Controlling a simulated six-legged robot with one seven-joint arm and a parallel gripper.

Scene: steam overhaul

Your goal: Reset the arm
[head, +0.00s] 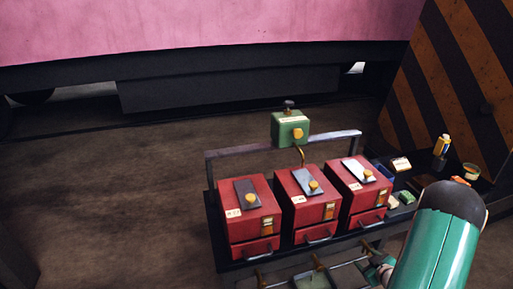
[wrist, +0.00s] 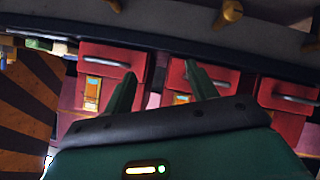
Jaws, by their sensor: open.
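My gripper (wrist: 160,70) shows in the wrist view with its two green fingers spread apart and nothing between them. Beyond the fingers are the fronts of red boxes with metal handles; I cannot tell the exact distance. In the head view my green arm enters at the lower right, in front of the cart, and its far end is partly hidden by the arm itself. Three red boxes, left (head: 250,212), middle (head: 310,200) and right (head: 364,187), stand in a row, each with a grey plate and brass knob on top.
The boxes stand on a dark cart (head: 213,222) with a rail behind. A green box (head: 290,129) with a brass knob sits above the rail. Floor at left is clear.

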